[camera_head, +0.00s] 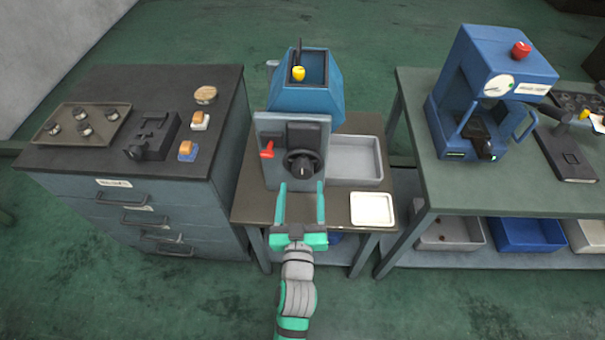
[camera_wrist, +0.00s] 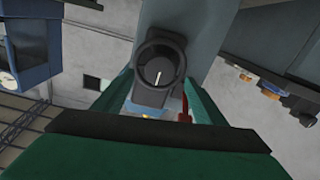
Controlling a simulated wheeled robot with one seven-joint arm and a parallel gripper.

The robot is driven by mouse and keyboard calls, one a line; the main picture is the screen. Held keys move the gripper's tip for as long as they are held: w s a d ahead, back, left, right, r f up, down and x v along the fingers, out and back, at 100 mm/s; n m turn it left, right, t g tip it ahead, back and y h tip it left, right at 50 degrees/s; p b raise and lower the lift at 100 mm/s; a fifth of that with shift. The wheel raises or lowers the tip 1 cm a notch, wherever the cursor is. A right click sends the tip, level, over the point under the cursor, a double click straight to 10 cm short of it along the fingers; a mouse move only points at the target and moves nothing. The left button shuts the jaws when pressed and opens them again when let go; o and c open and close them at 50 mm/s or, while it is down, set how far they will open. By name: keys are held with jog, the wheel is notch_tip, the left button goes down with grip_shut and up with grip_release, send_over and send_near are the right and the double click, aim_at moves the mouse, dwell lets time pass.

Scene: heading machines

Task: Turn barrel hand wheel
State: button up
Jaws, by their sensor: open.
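The barrel hand wheel (camera_head: 301,163) is a black wheel with a dark hub, on the grey front plate of the blue barrel machine (camera_head: 310,99) at the middle table. In the wrist view the hand wheel (camera_wrist: 158,68) is a dark ring with a white line on its hub. My gripper (camera_head: 301,187) is open, with green fingers pointing at the machine's front. In the head view its fingertips are just below the wheel, one to each side. In the wrist view the wheel shows between the fingers (camera_wrist: 160,85). I see no contact, and the exact gap is unclear.
A red lever (camera_head: 267,150) is left of the wheel. A grey tray (camera_head: 355,171) and a white tray (camera_head: 372,209) lie to the right on the table. A drawer cabinet (camera_head: 130,195) stands left, and a bench with a blue press (camera_head: 492,92) stands right.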

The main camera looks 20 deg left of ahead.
aim_at(301, 175)
jog(key=x, duration=0.5)
jog(key=shift+w+a, duration=0.1)
jog(key=shift+w, duration=0.45)
jog(key=shift+a, duration=0.15)
jog(key=shift+s, duration=0.15)
jog(key=c, duration=1)
